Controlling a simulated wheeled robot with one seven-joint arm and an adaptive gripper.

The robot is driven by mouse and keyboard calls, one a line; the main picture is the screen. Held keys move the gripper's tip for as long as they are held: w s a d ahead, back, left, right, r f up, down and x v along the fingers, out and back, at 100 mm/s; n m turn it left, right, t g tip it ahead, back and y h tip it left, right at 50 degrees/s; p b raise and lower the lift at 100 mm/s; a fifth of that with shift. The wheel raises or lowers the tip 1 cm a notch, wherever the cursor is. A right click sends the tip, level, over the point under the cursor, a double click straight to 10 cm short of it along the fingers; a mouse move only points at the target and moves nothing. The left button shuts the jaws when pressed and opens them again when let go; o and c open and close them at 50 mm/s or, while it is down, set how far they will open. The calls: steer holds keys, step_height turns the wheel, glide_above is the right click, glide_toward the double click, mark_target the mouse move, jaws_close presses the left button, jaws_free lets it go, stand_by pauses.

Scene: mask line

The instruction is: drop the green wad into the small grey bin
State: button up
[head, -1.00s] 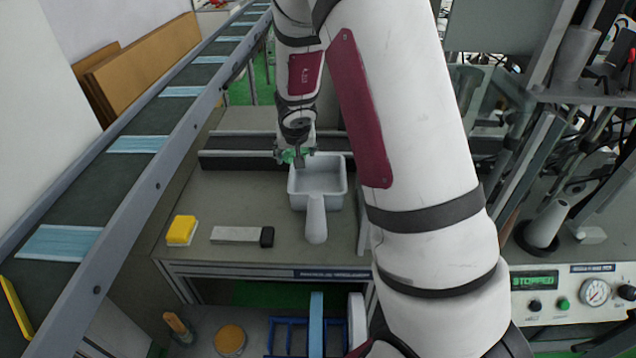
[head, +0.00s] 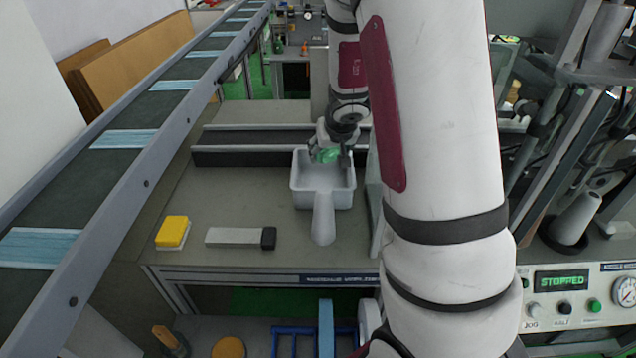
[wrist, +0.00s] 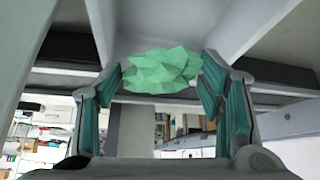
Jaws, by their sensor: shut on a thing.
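The green wad (head: 326,156) is a crumpled, faceted lump held between the fingers of my gripper (head: 329,160). In the wrist view the wad (wrist: 160,72) sits between the two teal-padded fingers of my gripper (wrist: 162,84). The small grey bin (head: 323,196) is an open, light-grey box with a handle pointing toward me, standing on the workbench. In the head view my gripper and the wad overlap the back part of its opening. The exact height above the bin is hard to tell.
A yellow block (head: 172,232) and a grey bar with a dark end (head: 240,237) lie on the workbench (head: 245,195) left of the bin. A dark rail (head: 235,157) runs behind it. A conveyor (head: 75,190) with blue masks is at left.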

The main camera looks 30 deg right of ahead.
steer(key=shift+f+b, duration=1.05)
steer(key=shift+f, duration=0.1)
steer(key=o, duration=0.8)
steer(key=shift+r, duration=0.1)
steer(key=shift+v, duration=5.9)
steer(key=shift+s, duration=0.1)
